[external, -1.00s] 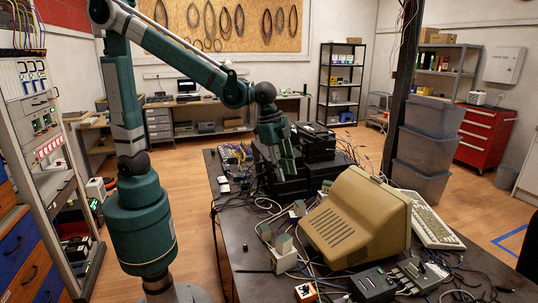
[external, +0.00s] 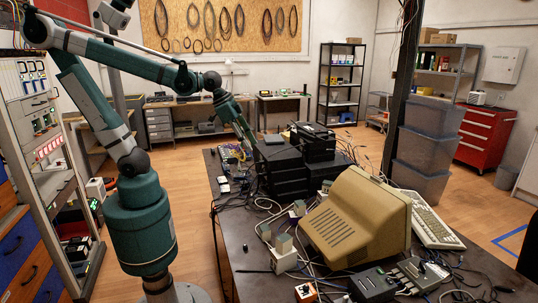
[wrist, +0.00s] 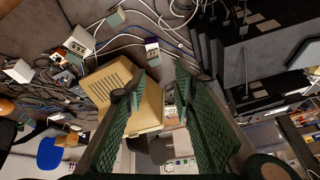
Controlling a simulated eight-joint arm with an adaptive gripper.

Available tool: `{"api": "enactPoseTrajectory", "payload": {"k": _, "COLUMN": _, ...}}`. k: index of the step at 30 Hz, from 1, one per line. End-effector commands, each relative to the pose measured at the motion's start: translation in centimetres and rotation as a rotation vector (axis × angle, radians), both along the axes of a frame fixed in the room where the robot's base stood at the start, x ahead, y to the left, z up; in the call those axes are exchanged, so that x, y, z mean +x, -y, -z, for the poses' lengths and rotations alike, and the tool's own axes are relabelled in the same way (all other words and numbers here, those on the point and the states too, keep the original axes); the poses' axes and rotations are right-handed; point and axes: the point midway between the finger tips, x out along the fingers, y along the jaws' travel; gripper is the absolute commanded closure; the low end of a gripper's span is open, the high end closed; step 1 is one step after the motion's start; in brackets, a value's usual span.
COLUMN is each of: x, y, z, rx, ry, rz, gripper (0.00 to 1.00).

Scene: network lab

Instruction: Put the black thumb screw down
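My gripper (external: 252,142) is raised by the left side of the stacked black boxes (external: 285,170), near the back of the dark table (external: 240,225). In the wrist view its two green fingers (wrist: 160,72) stand apart, with nothing visible between their tips. I cannot make out the black thumb screw for sure in any view. A small dark piece (external: 245,247) lies on the bare front left of the table, too small to identify. It lies well away from my gripper.
A beige monitor (external: 350,215) stands mid-table, also in the wrist view (wrist: 106,88), with a keyboard (external: 433,220) to its right. Cables and small boxes clutter the table around it. The front left tabletop is mostly bare. A dark post (external: 401,90) rises behind the table.

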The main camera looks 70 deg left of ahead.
Motion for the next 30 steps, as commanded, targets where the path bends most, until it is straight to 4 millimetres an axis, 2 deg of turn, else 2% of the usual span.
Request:
{"api": "enactPoseTrajectory", "payload": {"k": 6, "x": -2.8, "y": -3.7, "z": 0.1, "rx": -0.041, "ry": 0.042, "rz": -0.127, "gripper": 0.73}}
{"api": "enactPoseTrajectory", "payload": {"k": 15, "x": -6.4, "y": -7.7, "z": 0.9, "rx": -0.098, "ry": 0.100, "rz": -0.293, "gripper": 0.73}}
{"api": "enactPoseTrajectory", "payload": {"k": 21, "x": -7.9, "y": -9.3, "z": 1.4, "rx": -0.125, "ry": 0.127, "rz": -0.364, "gripper": 0.73}}
{"api": "enactPoseTrajectory", "payload": {"k": 30, "x": -8.3, "y": -9.7, "z": 1.5, "rx": -0.133, "ry": 0.137, "rz": -0.388, "gripper": 0.73}}
